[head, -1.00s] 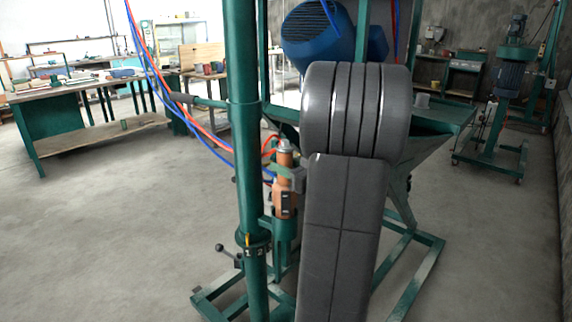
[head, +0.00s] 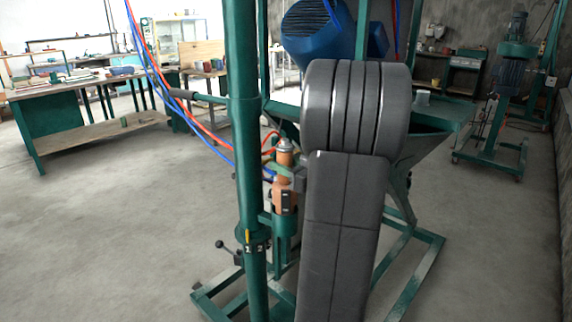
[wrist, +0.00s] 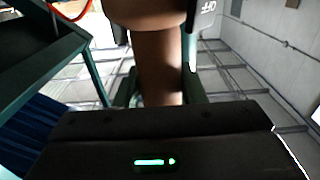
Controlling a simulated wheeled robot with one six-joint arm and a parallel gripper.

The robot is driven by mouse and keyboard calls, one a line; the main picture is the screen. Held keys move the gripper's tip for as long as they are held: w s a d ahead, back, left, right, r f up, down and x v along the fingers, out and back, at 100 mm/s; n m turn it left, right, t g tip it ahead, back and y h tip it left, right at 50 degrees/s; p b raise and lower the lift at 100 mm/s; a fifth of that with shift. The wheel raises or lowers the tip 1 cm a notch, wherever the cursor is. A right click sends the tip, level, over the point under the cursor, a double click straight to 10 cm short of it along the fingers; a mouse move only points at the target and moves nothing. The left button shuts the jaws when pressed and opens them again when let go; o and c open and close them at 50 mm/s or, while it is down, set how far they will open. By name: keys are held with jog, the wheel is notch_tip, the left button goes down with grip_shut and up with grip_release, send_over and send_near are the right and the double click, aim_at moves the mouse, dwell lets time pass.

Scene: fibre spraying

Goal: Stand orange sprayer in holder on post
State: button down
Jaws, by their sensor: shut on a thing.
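The orange sprayer (head: 285,191) stands upright beside the green post (head: 243,130) in the head view, with a silver top and a dark switch on its side. Its lower end meets the green cup-shaped holder (head: 286,222) on the post; how deep it sits inside I cannot tell. My gripper (head: 290,177) is shut around the sprayer's upper body, partly hidden behind my grey arm. In the wrist view the sprayer (wrist: 160,65) rises, brownish in shade, between the fingers of my gripper (wrist: 160,98). The holder is not clear there.
Red and blue hoses (head: 180,105) hang at the post's left and run to the sprayer. A clamp handle (head: 228,247) juts left low on the post. A green hopper frame (head: 425,250) stands behind my arm. The floor at left is clear up to a workbench (head: 60,120).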

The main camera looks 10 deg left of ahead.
jog(key=c, duration=0.8)
grip_release()
jog(key=shift+c, duration=0.2)
jog(key=shift+f, duration=0.15)
jog(key=v, duration=1.3)
jog(key=shift+s+d+b, duration=0.25)
jog(key=shift+d+b, duration=0.1)
jog(key=x, duration=1.3)
jog(key=shift+w+a+p, duration=0.2)
jog(key=shift+a+p, duration=0.1)
jog(key=shift+a, duration=0.05)
jog(key=shift+d, duration=0.1)
